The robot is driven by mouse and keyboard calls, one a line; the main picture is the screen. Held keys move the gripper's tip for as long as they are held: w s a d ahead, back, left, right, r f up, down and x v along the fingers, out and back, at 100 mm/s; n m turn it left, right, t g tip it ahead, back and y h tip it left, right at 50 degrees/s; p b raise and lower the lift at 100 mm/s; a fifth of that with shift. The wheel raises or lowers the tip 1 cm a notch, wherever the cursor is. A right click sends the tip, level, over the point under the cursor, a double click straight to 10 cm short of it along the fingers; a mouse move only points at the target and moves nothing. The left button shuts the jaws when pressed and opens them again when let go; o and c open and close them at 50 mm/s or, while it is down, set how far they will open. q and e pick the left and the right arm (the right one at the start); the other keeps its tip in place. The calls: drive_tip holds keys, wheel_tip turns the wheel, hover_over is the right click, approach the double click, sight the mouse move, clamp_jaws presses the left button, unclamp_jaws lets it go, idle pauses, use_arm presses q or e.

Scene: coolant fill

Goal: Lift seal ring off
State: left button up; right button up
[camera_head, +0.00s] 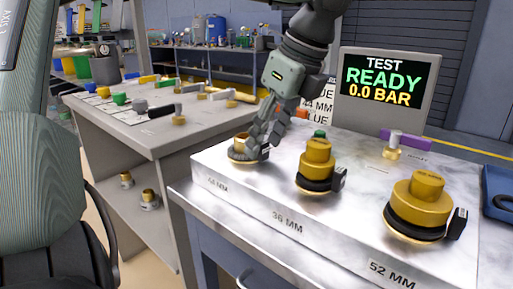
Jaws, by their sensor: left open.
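Three brass fittings stand on the light marble-like bench top. The left brass fitting (239,150) is partly covered by my left gripper (257,148), whose fingers are open beside and over its right side. I cannot tell whether they touch it or whether a seal ring sits there. The middle brass fitting (316,160), by the 36 MM label, has a black ring (313,184) with a block on its right around its base. The right brass fitting (420,198), by the 52 MM label, has a similar black ring (412,222). My right gripper is not in view.
A screen (384,80) behind the bench reads TEST READY 0.0 BAR. A purple-handled part (404,140) stands at the back right, a blue tray (497,190) at the right edge. A grey table (150,135) with many small parts lies left. Bare bench top separates the fittings.

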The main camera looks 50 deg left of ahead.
use_arm(q)
drive_tip(key=shift+a+f, duration=0.25)
drive_tip(key=shift+f, duration=0.35)
drive_tip(key=c, duration=0.9)
drive_tip(key=shift+r, duration=0.1)
